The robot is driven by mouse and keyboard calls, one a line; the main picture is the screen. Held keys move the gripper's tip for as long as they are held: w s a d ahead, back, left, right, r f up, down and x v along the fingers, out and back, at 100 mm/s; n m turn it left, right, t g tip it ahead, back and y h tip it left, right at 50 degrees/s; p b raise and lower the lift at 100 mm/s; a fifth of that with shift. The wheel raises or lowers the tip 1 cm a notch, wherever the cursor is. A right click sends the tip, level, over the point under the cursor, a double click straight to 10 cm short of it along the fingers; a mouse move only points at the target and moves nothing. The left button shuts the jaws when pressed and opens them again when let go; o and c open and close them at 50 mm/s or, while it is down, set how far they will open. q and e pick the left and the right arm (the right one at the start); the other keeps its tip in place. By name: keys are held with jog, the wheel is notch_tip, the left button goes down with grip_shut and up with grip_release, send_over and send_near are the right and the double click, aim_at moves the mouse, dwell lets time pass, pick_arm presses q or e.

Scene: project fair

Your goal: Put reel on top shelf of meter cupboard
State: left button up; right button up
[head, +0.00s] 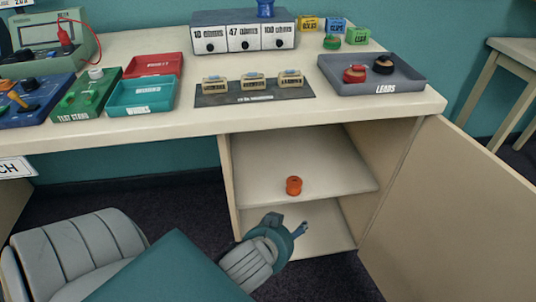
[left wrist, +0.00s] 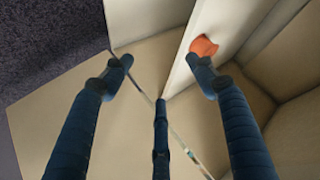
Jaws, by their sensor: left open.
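The orange reel (head: 293,186) stands on the upper shelf (head: 270,160) of the open cupboard under the bench, close to the shelf's front edge. My left gripper (head: 288,223) is open and empty in front of the cupboard, lower than the reel in the head view. In the left wrist view the reel (left wrist: 204,46) shows just beyond the right fingertip of the gripper (left wrist: 163,62), partly hidden by it. It is not between the fingers. I cannot tell whether a finger touches it. My right gripper is not in view.
The lower shelf (head: 318,232) looks bare where it shows. The cupboard door (head: 455,215) stands open on the right. The bench top above holds a grey leads tray (head: 410,82), a red tray (head: 153,65), a teal tray (head: 142,95) and a meter box (head: 243,35).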

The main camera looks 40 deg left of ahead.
pick_arm(q)
jog(key=s+d+f+g+h, duration=0.1)
jog(key=s+d+f+g, duration=0.1)
jog(key=s, duration=0.4)
jog(key=s+d+f+g+h, duration=0.1)
jog(key=s+d+f+g, duration=0.2)
jog(key=s, duration=0.4)
notch_tip(320, 180, down, 3)
jog(key=shift+s+r+g+h, duration=0.2)
jog(key=shift+s+g+h, duration=0.1)
jog(key=shift+g, duration=0.2)
